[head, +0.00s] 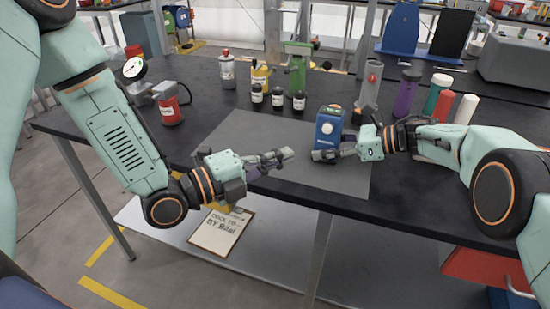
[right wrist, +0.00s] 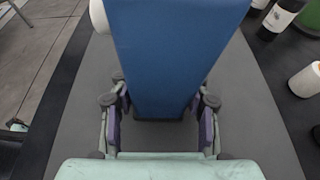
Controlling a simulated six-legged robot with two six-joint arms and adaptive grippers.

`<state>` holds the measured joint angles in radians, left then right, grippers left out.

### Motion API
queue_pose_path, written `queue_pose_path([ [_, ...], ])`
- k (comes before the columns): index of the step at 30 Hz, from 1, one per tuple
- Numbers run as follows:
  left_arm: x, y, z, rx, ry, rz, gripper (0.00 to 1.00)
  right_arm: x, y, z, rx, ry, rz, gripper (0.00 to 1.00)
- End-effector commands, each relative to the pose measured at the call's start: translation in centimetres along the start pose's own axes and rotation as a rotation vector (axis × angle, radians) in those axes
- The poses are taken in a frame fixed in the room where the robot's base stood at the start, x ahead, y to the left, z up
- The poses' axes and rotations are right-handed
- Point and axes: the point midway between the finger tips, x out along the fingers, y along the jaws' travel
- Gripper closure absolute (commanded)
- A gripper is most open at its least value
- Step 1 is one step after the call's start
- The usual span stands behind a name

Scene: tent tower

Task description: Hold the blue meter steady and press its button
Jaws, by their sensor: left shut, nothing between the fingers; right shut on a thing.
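The blue meter (head: 329,127) stands upright on a grey mat (head: 240,131) on the dark table. It has a pale round face or knob on its front and a small light-coloured part on top. My right gripper (head: 325,155) is shut on the meter from the right, low on its body. In the right wrist view the meter's blue side (right wrist: 175,50) fills the middle, between the two fingers (right wrist: 160,125). My left gripper (head: 286,155) is shut and empty, left of the meter and apart from it, over the mat's front part. I cannot make out the button clearly.
Small dark bottles (head: 277,97), a green device (head: 297,72) and a yellow one (head: 261,77) stand behind the mat. A red canister with a gauge (head: 171,110) is at left. Purple (head: 406,92), teal and white bottles stand at right, near my right arm. The mat's left part is clear.

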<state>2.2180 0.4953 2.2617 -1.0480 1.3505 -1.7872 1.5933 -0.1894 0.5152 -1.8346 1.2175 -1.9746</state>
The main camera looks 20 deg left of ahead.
Motion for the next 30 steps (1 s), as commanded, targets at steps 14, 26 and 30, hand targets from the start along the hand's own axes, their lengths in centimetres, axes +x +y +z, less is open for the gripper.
queue_pose_path([
  [14,-0.92,-0.04,-0.1,0.002,0.002,-0.002,1.0,-0.04,-0.05,0.12,-0.001,-0.001,-0.001,0.95],
  [26,-0.91,-0.04,-0.08,0.001,0.002,-0.002,1.0,-0.04,-0.05,0.12,-0.001,-0.001,-0.001,0.95],
  [30,-0.91,-0.04,-0.08,0.001,0.002,-0.002,1.0,-0.04,-0.05,0.12,-0.001,-0.001,-0.001,0.95],
])
